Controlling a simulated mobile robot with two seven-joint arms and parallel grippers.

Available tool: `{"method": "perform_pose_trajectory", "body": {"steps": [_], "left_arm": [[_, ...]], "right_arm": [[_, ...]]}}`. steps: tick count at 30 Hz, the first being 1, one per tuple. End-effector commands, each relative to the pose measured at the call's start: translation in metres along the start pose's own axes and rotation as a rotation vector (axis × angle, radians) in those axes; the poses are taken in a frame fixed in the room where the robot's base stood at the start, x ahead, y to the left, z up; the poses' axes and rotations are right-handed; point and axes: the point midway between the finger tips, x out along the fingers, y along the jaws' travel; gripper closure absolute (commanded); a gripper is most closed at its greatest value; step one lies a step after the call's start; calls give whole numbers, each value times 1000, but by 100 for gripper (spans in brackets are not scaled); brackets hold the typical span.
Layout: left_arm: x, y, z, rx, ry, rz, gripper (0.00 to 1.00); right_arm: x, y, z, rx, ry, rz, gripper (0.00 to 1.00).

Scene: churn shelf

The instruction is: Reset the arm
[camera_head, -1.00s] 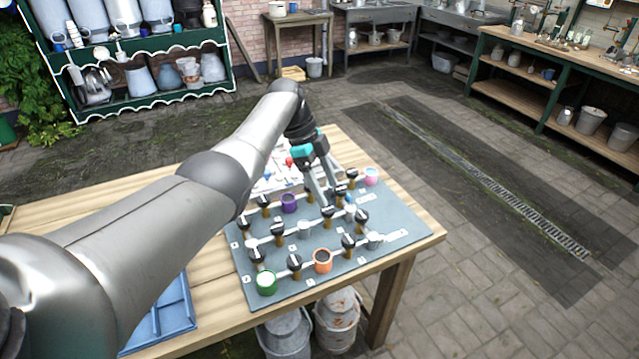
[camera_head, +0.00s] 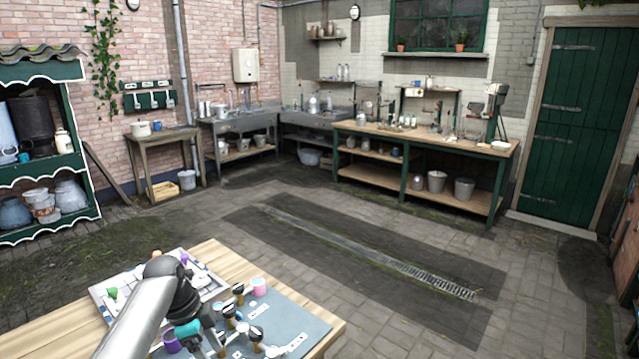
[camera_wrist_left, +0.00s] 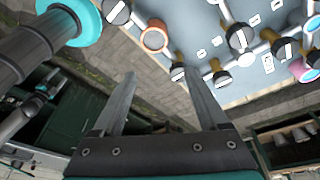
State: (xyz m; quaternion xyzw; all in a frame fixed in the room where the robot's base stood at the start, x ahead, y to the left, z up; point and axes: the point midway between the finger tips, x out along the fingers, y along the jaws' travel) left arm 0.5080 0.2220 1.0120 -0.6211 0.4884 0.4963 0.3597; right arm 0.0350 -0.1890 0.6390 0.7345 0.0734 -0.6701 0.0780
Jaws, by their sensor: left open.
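My left arm comes in from the lower left in the head view. Its gripper (camera_head: 212,345) points down over the blue-grey board (camera_head: 300,322) on the wooden table. In the left wrist view the two fingers of the gripper (camera_wrist_left: 160,74) are spread apart with nothing between them. The board (camera_wrist_left: 190,22) fills the upper right there, with an orange ring (camera_wrist_left: 155,38) and several black-and-white knobs. The right fingertip overlaps a knob near the board's edge in that picture; I cannot tell if they touch. My right gripper is not identifiable in these views.
The board carries several knobs, a pink cup (camera_head: 259,286) and a purple cup (camera_head: 172,343). A white tray (camera_head: 97,291) with small coloured pieces lies behind my arm. The table's right edge is near the board. Beyond it are open paving, a workbench (camera_head: 430,140) and a green shelf (camera_head: 77,150).

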Motion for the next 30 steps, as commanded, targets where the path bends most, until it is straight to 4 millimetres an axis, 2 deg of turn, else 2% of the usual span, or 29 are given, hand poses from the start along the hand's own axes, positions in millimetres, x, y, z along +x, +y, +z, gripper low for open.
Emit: {"method": "perform_pose_trajectory", "body": {"steps": [1,6,10,14,20,24,30], "left_arm": [[16,13,2,-32,-21,-6,23],[52,55,8,-166,-73,-53,23],[71,91,12,-276,-94,-96,23],[82,130,14,-393,-96,-144,23],[82,192,17,-594,-71,-220,23],[70,231,19,-739,-41,-270,23],[52,265,21,-886,-1,-319,23]], "right_arm": [[0,0,0,0,0,0,23],[0,0,0,0,0,0,23],[0,0,0,0,0,0,23],[0,0,0,0,0,1,23],[0,0,0,-1,0,1,23],[0,0,0,-1,0,1,23],[0,0,0,-1,0,0,23]]}}
